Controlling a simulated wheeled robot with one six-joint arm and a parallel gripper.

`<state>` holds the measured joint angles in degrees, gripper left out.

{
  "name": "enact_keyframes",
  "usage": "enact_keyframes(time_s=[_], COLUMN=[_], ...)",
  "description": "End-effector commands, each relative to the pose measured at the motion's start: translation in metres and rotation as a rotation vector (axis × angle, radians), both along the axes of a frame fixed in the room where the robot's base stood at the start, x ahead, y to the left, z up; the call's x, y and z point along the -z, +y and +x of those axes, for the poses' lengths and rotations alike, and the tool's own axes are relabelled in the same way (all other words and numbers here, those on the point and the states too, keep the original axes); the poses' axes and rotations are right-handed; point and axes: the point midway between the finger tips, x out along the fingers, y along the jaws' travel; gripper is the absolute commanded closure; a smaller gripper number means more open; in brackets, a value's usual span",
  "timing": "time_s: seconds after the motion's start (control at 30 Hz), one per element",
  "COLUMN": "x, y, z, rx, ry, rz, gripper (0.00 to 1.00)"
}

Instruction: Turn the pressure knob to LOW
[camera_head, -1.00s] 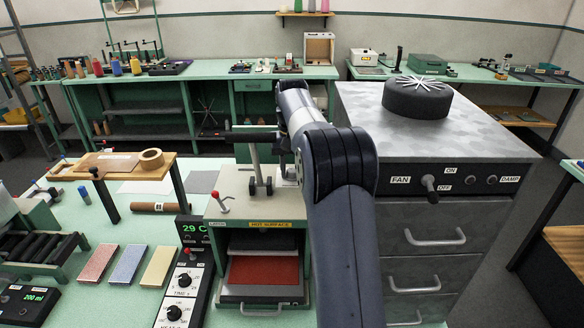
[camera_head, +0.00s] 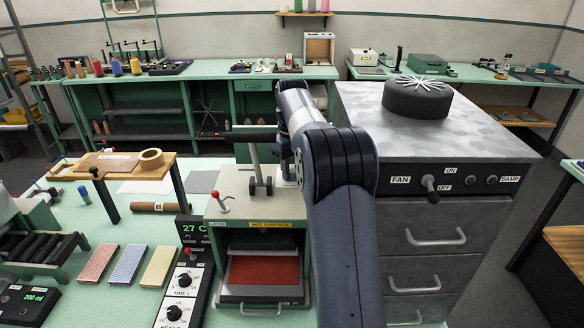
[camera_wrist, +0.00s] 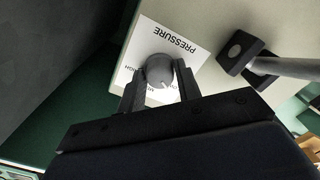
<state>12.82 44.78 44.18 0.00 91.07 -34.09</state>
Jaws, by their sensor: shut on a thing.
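The pressure knob (camera_wrist: 160,69) is a round grey knob on a white label marked PRESSURE (camera_wrist: 176,40), seen upside down in the wrist view. The label sits on a pale housing face. My gripper (camera_wrist: 158,82) has its two dark fingers on either side of the knob, shut on it. Part of the word HIGH shows by the left finger, and a partly covered word starting with M shows below the knob. In the head view my arm hides the knob and gripper, at the press with the HOT SURFACE label (camera_head: 270,225).
A dark clamp with a grey rod (camera_wrist: 285,66) stands close to the right of the knob. The grey drawer cabinet (camera_head: 440,215) with the fan switch is right of my arm. The control box (camera_head: 190,265) reads 27 C, left of the press.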

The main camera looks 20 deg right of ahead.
Motion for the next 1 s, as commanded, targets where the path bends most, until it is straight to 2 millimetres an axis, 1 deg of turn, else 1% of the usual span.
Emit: enact_keyframes(time_s=[0.2,0.57,0.6,0.83,1.0], x=[-0.0007,-0.0007,-0.0008,-0.0004,-0.0002], y=[0.0,0.0,0.0,0.0,0.0], z=[0.0002,0.0003,0.0003,0.0001,0.0001], rx=[-0.032,-0.035,-0.035,-0.034,-0.033], ry=[-0.002,-0.002,-0.002,-0.001,-0.001], rz=[0.0,0.0,0.0,-0.001,0.0], gripper=[0.9,0.9,0.64,0.46,0.46])
